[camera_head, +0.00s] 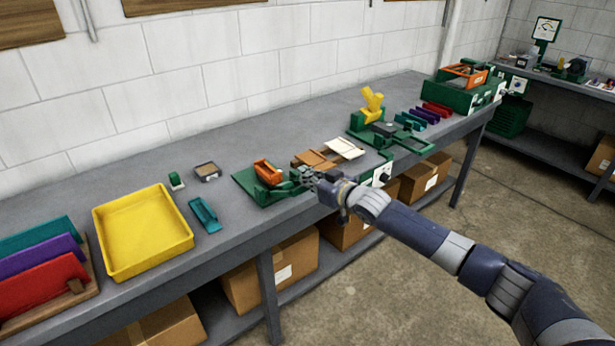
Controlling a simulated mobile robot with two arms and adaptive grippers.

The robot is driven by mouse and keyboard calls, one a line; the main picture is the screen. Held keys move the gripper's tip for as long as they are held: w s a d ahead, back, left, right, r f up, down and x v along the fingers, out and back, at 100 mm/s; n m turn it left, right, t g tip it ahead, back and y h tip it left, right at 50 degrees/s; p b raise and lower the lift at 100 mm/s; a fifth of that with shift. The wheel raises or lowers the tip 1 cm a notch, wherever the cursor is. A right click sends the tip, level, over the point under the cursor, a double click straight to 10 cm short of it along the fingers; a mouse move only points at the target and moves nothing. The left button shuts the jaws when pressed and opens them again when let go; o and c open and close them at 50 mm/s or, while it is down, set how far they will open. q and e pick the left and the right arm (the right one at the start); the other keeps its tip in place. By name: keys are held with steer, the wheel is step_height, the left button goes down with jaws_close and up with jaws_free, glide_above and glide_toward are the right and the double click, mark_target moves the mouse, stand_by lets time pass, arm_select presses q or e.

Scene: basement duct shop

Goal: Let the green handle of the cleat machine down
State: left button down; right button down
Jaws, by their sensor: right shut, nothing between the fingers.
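A small machine with a green base (245,182) and an orange block (268,172) stands near the bench's front edge. I cannot tell for sure whether it is the cleat machine. Green parts (285,189) on its right side reach toward my right gripper (303,177), which partly hides them; a handle cannot be told apart there. My right gripper is shut and empty, just right of this machine at the front edge. I cannot tell whether it touches the green parts. My left gripper is out of view.
A second green machine with a yellow top (372,105) stands farther right. Brown and cream plates (343,149) lie between the machines. A yellow tray (142,232) and a teal channel piece (205,215) are to the left. Cardboard boxes (270,272) fill the shelf below.

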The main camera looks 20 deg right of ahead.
steer(key=shift+f, duration=0.15)
steer(key=s+d+f+t+y+b, duration=0.1)
steer(key=f+t+b, duration=0.4)
steer(key=f+b, duration=0.5)
steer(key=shift+s+d+f+y+b, duration=0.35)
steer(key=shift+s+b, duration=0.95)
steer(key=shift+b, duration=2.35)
steer(key=shift+a, duration=0.2)
